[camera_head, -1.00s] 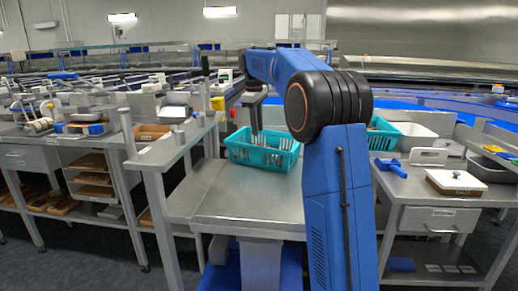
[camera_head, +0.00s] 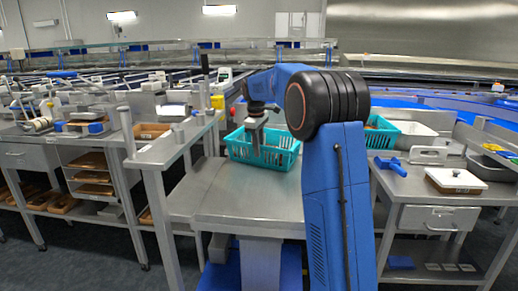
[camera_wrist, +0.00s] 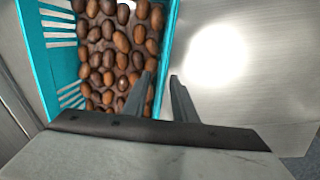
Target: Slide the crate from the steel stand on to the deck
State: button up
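The teal crate (camera_head: 238,151) stands toward the far end of a bare steel top in the head view. In the wrist view the crate (camera_wrist: 32,62) is full of brown dates. My gripper (camera_head: 256,150) points down at the crate's near wall. In the wrist view my gripper (camera_wrist: 161,78) has its fingers apart, one on the date side of the crate's wall and one outside it. The wall lies between them, with no clear sign of a grip. The steel top (camera_head: 245,205) stretches nearer to me. I cannot make out a seam between stand and deck.
A narrow steel table (camera_head: 165,152) stands close on the left. Another teal crate (camera_head: 384,138) is partly behind my arm. A bench at right holds a blue tool (camera_head: 390,166) and a white-lidded box (camera_head: 456,180). The steel top is clear in front of the crate.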

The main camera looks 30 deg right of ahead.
jog(key=shift+c, duration=0.6)
grip_shut()
dwell(0.8)
